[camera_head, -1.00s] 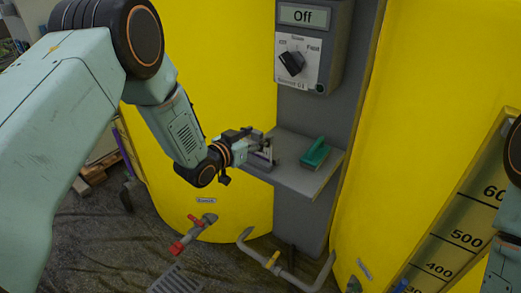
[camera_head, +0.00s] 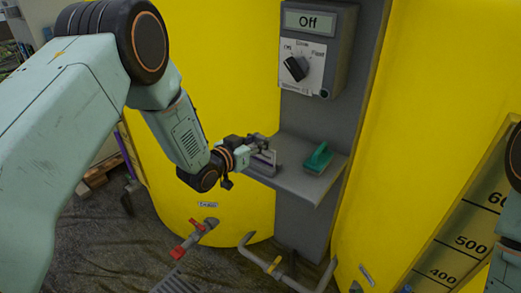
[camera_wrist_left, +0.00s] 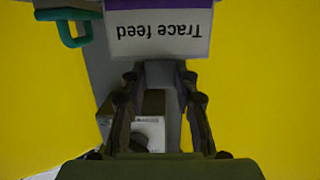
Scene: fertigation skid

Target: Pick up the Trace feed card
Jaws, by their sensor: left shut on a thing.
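The Trace feed card (camera_wrist_left: 158,32) is a white label with a purple band, and it reads upside down in the left wrist view. My left gripper (camera_wrist_left: 158,76) is shut on its near edge. In the head view my left gripper (camera_head: 262,156) is at the left part of the grey shelf (camera_head: 305,187), and the card there is small and mostly hidden by the fingers. I cannot tell whether the card touches the shelf. My right gripper is out of view.
A green-handled item (camera_head: 318,158) lies on the shelf to the right of my left gripper. A grey control box (camera_head: 313,50) with a dial and an "Off" display is above the shelf. Yellow tanks (camera_head: 235,70) stand on both sides. Pipes with a red-handled valve (camera_head: 190,240) are below.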

